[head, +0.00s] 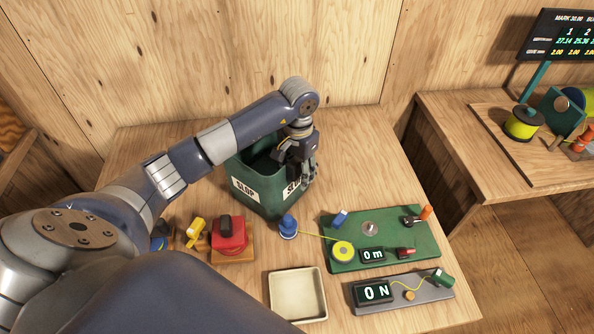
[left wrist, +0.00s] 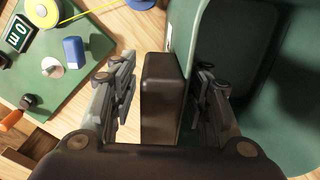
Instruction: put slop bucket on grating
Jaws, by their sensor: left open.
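The green slop bucket (head: 262,199), with white "SLOP" labels, stands upright on the wooden table. It also shows in the left wrist view (left wrist: 262,120). My left gripper (head: 302,172) is at the bucket's right side, pointing down and hiding part of its rim and label. In the left wrist view my left gripper (left wrist: 163,92) is open, its fingers on either side of a dark block (left wrist: 162,75) by the bucket's rim. Visible gaps separate the fingers from that block. I cannot make out a grating. My right gripper is not in view.
A blue spool (head: 288,226) stands close in front of the bucket. A red block (head: 229,234) is front left, a green board (head: 340,261) with several parts front right, and a beige tray (head: 272,295) at the front. The table's right rear is clear.

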